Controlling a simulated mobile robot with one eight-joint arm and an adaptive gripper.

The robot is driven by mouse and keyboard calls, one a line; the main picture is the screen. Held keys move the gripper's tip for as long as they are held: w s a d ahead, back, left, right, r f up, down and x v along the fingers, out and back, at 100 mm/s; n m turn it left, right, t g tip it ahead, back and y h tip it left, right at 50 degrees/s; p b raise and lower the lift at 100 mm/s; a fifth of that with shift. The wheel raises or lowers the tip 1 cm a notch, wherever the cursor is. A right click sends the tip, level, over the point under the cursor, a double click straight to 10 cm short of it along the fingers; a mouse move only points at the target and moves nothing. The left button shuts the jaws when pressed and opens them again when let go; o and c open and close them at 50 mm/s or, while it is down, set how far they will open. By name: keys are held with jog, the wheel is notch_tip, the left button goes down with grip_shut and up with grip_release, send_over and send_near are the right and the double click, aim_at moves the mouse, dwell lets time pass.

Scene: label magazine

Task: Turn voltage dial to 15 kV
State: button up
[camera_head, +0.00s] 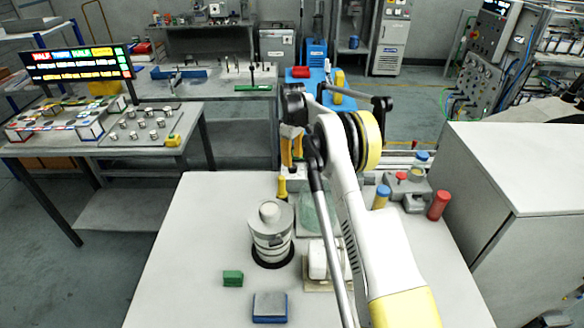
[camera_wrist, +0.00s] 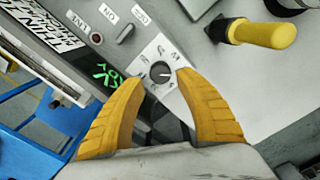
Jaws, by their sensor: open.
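The voltage dial (camera_wrist: 159,73) shows in the wrist view as a small dark knob with a pointer on a white, marked plate on a grey panel. A green lit readout (camera_wrist: 108,75) sits to its left, too slanted to read surely. I cannot tell whether a fingertip touches the panel. In the head view my gripper (camera_head: 291,150) points down at the far end of the white table; my arm hides the dial there.
In the head view, a grey cylindrical vessel (camera_head: 270,235), a green block (camera_head: 233,278) and a blue-edged block (camera_head: 270,307) stand on the table. A red cylinder (camera_head: 438,205) is at right.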

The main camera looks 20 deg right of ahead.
aim_at(293, 166)
notch_tip(293, 166, down, 4)
jog(key=shift+f, duration=0.2)
grip_shut()
